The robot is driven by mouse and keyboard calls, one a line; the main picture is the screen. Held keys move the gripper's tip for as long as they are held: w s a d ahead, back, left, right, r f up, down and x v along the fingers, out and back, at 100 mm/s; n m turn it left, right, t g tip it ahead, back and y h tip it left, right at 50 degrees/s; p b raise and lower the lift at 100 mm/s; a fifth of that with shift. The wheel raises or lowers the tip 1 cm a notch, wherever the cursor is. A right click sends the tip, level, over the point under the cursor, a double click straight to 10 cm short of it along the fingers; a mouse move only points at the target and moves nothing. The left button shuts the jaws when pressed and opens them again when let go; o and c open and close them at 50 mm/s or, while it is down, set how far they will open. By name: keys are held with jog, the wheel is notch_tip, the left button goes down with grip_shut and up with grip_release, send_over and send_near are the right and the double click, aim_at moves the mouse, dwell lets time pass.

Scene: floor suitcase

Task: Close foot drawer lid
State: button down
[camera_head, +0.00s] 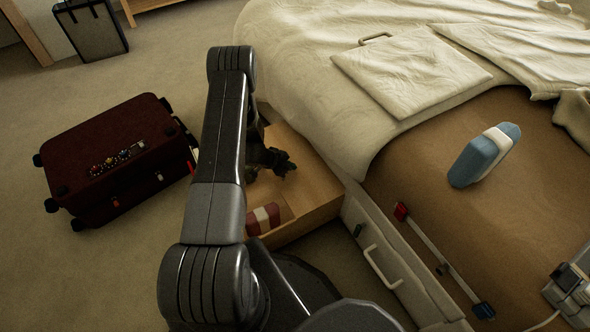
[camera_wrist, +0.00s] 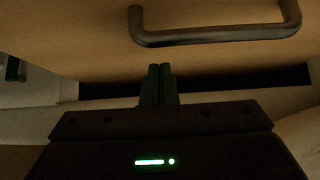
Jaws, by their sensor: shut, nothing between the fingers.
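An open wooden drawer (camera_head: 318,185) sticks out from the side of the bed in the head view. A red and white striped item (camera_head: 263,219) lies inside it. My arm crosses in front and hides the drawer's left part. My gripper (camera_head: 284,163) is dark and appears over the drawer's far part; I cannot tell from the head view whether it touches. In the wrist view my gripper (camera_wrist: 160,72) has its two fingers together, with nothing between them. A dark bar handle (camera_wrist: 215,36) on a wooden panel (camera_wrist: 90,45) is just beyond the fingertips, apart from them in the picture.
A dark red suitcase (camera_head: 115,160) lies on the carpet left of my arm. A closed bed drawer with a pale handle (camera_head: 382,267) is nearer me. A blue and white object (camera_head: 484,155) lies on the brown bed surface. Carpet is clear around the suitcase.

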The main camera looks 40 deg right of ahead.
jog(key=a, duration=0.3)
jog(key=shift+w+a+f, duration=0.15)
jog(key=shift+w+a, duration=0.05)
jog(key=shift+w, duration=0.2)
jog(key=shift+a, duration=0.15)
jog(key=w+a, duration=0.2)
jog(key=a, duration=1.9)
jog(key=shift+b, duration=0.35)
jog(key=p+v, duration=0.3)
jog(key=v, duration=1.1)
jog(key=shift+d, duration=0.1)
